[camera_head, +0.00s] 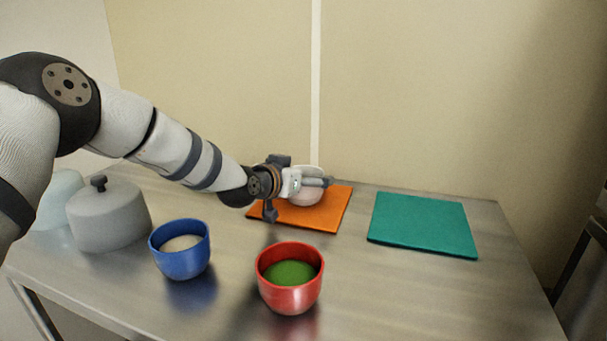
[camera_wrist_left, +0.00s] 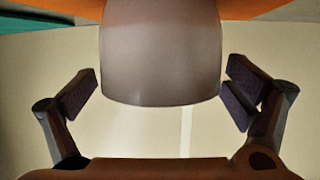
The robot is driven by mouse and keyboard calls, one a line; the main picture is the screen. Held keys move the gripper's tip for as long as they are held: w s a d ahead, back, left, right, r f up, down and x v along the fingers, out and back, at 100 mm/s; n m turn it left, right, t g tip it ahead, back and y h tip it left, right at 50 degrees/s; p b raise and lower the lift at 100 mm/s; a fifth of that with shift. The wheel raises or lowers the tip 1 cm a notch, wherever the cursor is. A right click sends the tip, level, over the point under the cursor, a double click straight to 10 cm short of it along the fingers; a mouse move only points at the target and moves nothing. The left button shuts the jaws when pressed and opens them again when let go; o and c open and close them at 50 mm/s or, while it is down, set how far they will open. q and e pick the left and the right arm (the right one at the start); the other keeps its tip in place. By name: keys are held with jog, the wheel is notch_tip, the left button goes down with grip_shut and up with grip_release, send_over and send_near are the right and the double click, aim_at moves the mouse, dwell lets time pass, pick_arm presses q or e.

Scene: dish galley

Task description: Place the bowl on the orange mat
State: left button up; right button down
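The pale bowl (camera_head: 306,196) is at the orange mat (camera_head: 328,215), near its back part, and looks upright and resting on it. My left gripper (camera_head: 303,183) is at the bowl and hides part of it in the head view. In the left wrist view the bowl (camera_wrist_left: 160,50) lies between the two spread fingers of the left gripper (camera_wrist_left: 161,85), with a thin gap on each side. The orange mat also shows along the top of that view (camera_wrist_left: 265,9). My right gripper is in neither view.
A red bowl with green contents (camera_head: 290,300) and a blue bowl with pale contents (camera_head: 180,262) stand in front. A grey lidded pot (camera_head: 110,220) is at the left, with a pale rounded vessel (camera_head: 55,200) behind it. A teal mat (camera_head: 422,224) lies bare at right.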

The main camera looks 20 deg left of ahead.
pick_arm(q)
jog(key=shift+r, duration=0.1)
jog(key=p+v, duration=0.2)
jog(key=v, duration=1)
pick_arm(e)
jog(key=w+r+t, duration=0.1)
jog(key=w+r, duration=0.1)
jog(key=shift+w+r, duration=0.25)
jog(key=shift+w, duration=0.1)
